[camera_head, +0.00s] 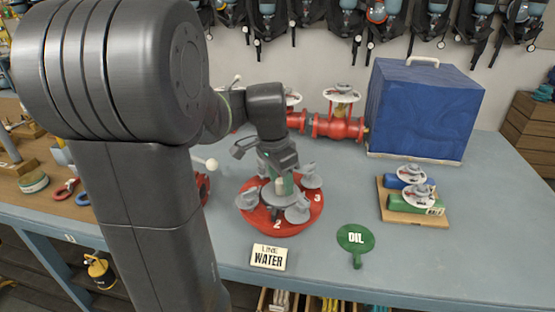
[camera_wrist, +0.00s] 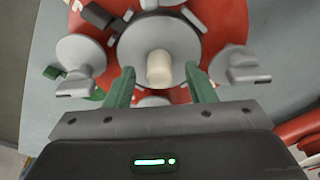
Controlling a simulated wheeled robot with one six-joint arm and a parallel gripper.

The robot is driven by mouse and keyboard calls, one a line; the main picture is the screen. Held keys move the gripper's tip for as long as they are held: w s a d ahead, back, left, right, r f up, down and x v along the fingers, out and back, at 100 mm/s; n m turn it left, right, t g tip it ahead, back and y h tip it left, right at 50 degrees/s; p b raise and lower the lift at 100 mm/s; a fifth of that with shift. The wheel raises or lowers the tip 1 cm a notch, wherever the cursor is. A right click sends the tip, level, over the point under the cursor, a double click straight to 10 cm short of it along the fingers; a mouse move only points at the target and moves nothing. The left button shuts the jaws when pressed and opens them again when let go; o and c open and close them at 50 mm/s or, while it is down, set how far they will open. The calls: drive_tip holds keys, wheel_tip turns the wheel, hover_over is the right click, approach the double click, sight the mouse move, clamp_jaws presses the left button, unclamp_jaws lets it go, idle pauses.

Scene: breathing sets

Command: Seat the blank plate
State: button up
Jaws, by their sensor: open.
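A red round stand (camera_head: 258,222) with numbers 2 and 3 sits on the blue-grey bench and carries several grey discs with tabs. My gripper (camera_head: 280,187) is low over its middle. In the wrist view its green fingers (camera_wrist: 160,76) are open, one on each side of a cream peg (camera_wrist: 160,68) on the central grey disc (camera_wrist: 138,42); I cannot tell whether they touch it. More grey discs lie to the left (camera_wrist: 80,55) and right (camera_wrist: 233,62). I cannot tell which piece is the blank plate. A green paddle marked OIL (camera_head: 355,238) lies flat at right.
A sign reading LINE WATER (camera_head: 268,257) is in front of the stand. Red pipework (camera_head: 335,127) and a blue box (camera_head: 422,108) are behind. A wooden board (camera_head: 432,219) with green and blue valve pieces is at right. The bench's right front is clear.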

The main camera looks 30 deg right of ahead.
sight(274, 195)
wheel_tip(274, 195, up, 13)
drive_tip(key=a, duration=0.2)
drive_tip(key=shift+s+f, duration=0.15)
drive_tip(key=shift+f, duration=0.1)
idle(0.3)
drive_tip(key=f, duration=0.4)
drive_tip(key=d+f, duration=0.1)
drive_tip(key=f, duration=0.4)
drive_tip(key=d+f, duration=0.1)
drive_tip(key=f, duration=0.3)
drive_tip(key=shift+d+f, duration=0.1)
drive_tip(key=shift+f, duration=0.25)
drive_tip(key=shift+r, duration=0.4)
drive_tip(key=shift+f, duration=0.1)
